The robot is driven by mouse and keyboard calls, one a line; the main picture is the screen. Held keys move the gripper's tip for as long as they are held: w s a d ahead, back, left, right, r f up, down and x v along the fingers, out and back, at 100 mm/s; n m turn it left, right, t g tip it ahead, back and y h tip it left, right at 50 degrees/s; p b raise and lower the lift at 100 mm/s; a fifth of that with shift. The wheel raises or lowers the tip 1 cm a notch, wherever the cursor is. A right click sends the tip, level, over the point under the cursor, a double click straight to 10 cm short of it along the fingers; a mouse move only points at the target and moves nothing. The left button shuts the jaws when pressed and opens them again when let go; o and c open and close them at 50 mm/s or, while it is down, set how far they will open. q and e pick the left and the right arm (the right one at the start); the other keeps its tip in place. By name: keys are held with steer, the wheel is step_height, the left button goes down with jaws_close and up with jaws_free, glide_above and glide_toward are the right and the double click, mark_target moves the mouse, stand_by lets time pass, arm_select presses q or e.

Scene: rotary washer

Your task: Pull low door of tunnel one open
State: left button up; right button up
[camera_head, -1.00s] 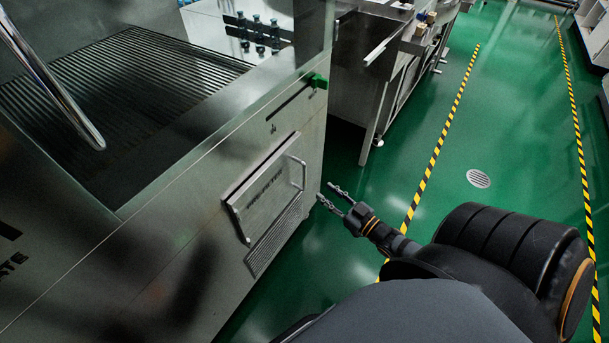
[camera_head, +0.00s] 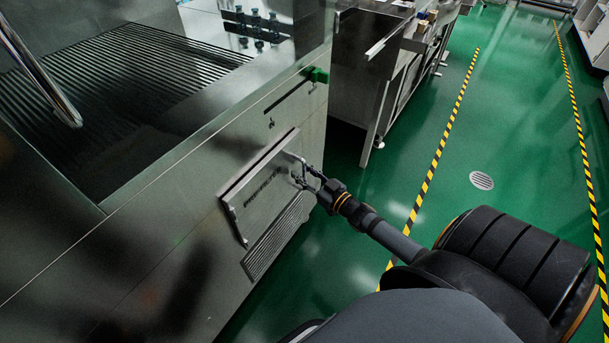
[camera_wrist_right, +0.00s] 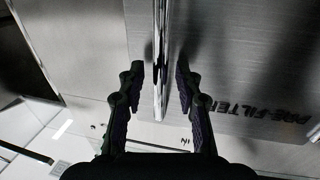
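The low door (camera_head: 255,202) is a metal panel with dark lettering, low on the front of the steel machine. It looks closed. It also shows in the right wrist view (camera_wrist_right: 250,60), with "PRE-FILTER" lettering upside down. Its bar handle (camera_wrist_right: 160,50) is at the door's right side in the head view. My right gripper (camera_head: 302,177) is at the handle. In the right wrist view my right gripper (camera_wrist_right: 159,78) is open, one finger on each side of the bar, with a visible gap on both sides. My left gripper is not in view.
The steel machine (camera_head: 150,255) fills the left, with a ribbed bed (camera_head: 130,75) on top. A vent grille (camera_head: 272,240) is below the door. A green knob (camera_head: 317,75) is above it. Another steel bench (camera_head: 370,75) stands behind. Green floor to the right is free.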

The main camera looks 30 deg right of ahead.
jaws_close()
stand_by(0.7)
